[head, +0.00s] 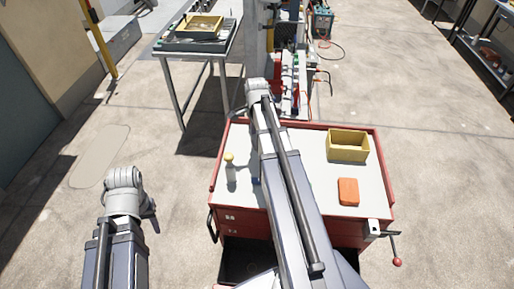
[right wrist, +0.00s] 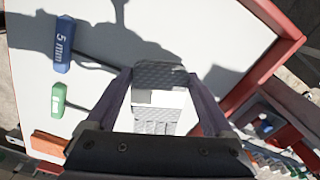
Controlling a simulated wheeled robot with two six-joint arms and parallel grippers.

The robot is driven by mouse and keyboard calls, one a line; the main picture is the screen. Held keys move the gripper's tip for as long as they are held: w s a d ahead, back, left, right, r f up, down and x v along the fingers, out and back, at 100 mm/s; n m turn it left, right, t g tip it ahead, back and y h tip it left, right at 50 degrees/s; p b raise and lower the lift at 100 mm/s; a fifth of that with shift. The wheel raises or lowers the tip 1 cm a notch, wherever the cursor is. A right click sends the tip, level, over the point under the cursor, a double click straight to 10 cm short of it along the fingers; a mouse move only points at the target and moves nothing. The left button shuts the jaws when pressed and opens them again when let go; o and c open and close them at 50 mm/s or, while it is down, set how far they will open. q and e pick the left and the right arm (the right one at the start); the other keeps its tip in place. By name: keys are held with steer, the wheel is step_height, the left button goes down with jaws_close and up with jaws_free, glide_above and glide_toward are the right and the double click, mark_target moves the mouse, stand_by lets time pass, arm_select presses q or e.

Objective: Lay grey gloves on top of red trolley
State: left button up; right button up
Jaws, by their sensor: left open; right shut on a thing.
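The red trolley (head: 214,190) stands in front of me with a pale top and a raised red rim; the rim also shows in the right wrist view (right wrist: 265,70). My right gripper (right wrist: 158,80) is shut on the grey gloves (right wrist: 160,74), a dark grey textured bundle with a white patch. It holds them over the trolley's pale top, whose surface shows a shadow beyond them. In the head view my right arm hides the gloves. My left gripper (head: 149,208) is open and empty, left of the trolley above the floor.
On the trolley are a yellow-capped bottle (head: 230,168), a yellow bin (head: 348,146) and an orange box (head: 348,191). In the right wrist view a blue 5 mm tool (right wrist: 63,46) and a green tool (right wrist: 58,100) lie on the top. A bench (head: 190,65) stands behind, left.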

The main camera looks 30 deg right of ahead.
steer(key=shift+f+b, duration=1.7)
steer(key=shift+f, duration=0.15)
steer(key=shift+f, duration=0.15)
steer(key=o, duration=1.1)
steer(key=shift+r, duration=0.2)
step_height(320, 180, up, 12)
steer(key=p, duration=1.2)
steer(key=shift+a, duration=0.1)
